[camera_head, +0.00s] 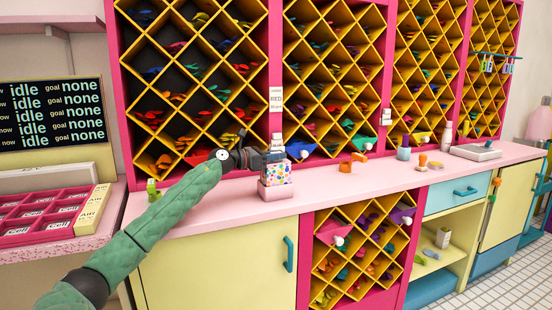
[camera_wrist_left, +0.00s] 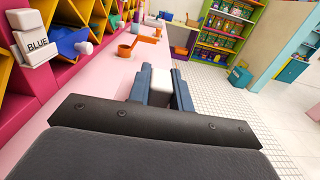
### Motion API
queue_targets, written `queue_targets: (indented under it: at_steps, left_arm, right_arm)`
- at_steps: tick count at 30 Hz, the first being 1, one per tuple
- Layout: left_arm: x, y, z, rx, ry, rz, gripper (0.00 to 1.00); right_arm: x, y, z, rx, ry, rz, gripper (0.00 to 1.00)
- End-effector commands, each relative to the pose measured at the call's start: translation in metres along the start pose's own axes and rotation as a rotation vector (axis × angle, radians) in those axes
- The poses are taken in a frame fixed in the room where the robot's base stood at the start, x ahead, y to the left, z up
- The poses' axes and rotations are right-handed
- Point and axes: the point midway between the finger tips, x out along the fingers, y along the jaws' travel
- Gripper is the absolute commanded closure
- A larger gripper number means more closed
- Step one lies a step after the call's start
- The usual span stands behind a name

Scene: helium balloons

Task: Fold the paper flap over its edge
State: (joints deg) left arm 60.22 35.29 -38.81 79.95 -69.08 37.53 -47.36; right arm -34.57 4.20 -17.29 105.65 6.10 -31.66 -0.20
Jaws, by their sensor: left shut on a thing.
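A packet with coloured dots (camera_head: 277,173) stands upright in a pink holder (camera_head: 276,191) on the pink counter. My left gripper (camera_head: 276,154) is at the top of the packet, reaching in from the left. In the left wrist view its two blue-grey fingers (camera_wrist_left: 160,88) are shut on a white piece (camera_wrist_left: 160,86). This piece looks like the paper flap, but its join to the packet is hidden. The flap's edge cannot be made out. My right gripper is not in view.
Pink-framed diamond racks (camera_head: 275,60) of coloured balloons rise behind the counter (camera_head: 215,208). A red compartment tray (camera_head: 45,215) lies at the left. The counter just right of the holder is clear.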

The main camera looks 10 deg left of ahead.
Motion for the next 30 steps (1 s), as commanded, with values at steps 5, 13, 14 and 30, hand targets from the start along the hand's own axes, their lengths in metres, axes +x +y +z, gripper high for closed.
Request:
queue_targets:
  at_steps: [5,13,14,30]
  left_arm:
    - [0.0,0.0,-0.002,0.004,0.002,0.0,1.0]
    - [0.0,0.0,-0.002,0.003,0.002,0.0,0.73]
    - [0.0,0.0,-0.002,0.003,0.002,0.0,0.67]
    - [-0.019,0.001,-0.002,0.005,0.001,0.002,0.56]
  right_arm:
    - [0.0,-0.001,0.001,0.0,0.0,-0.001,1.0]
    - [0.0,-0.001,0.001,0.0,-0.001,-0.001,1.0]
    - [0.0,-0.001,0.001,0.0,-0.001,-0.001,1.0]
    - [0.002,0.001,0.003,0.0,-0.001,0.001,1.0]
